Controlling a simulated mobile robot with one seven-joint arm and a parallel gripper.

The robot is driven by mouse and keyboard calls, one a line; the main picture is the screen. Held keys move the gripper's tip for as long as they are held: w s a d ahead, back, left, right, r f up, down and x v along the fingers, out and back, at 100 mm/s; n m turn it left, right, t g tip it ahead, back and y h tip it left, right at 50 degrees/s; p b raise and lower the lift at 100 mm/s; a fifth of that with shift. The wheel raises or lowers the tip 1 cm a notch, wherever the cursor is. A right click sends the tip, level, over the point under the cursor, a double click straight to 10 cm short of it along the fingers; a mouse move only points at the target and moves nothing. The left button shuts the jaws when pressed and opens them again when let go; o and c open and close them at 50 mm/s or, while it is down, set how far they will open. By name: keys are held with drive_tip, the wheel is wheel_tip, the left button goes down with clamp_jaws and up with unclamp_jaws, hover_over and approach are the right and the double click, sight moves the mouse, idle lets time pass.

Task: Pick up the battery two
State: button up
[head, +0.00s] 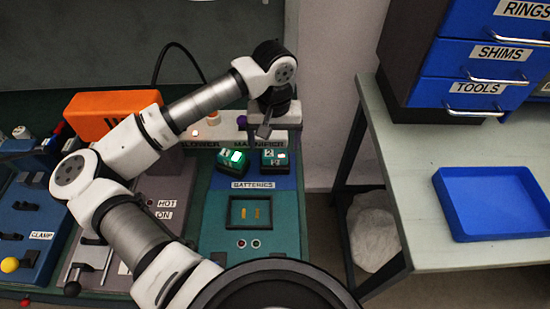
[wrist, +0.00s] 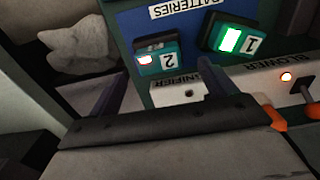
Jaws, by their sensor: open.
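Battery two (head: 275,160) is a small dark green block marked 2 with a small light on top. It stands at the right of the blue strip labelled BATTERIES. In the wrist view battery two (wrist: 160,58) appears upside down, with a red light, ahead of and between my fingers. Battery one (head: 232,159), with a bright green light, stands to its left; it also shows in the wrist view (wrist: 234,38). My gripper (head: 264,131) is just behind and above battery two in the head view. In the wrist view my gripper (wrist: 163,72) is open and empty, its fingers apart.
An empty battery socket (head: 250,213) lies in front of the batteries. The white BLOWER and MAGNIFIER panel (wrist: 240,82) is close by my fingers. A blue tray (head: 490,204) sits on the right bench, below labelled drawers. An orange box (head: 110,112) stands at the left.

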sight(275, 153)
drive_tip(key=shift+s+d+f+p, duration=0.1)
drive_tip(key=shift+f+p, duration=0.9)
drive_tip(key=shift+f, duration=1.4)
drive_tip(key=shift+c, duration=0.2)
drive_tip(key=c, duration=1.2)
drive_tip(key=shift+r, duration=0.2)
drive_tip(key=shift+c, duration=0.2)
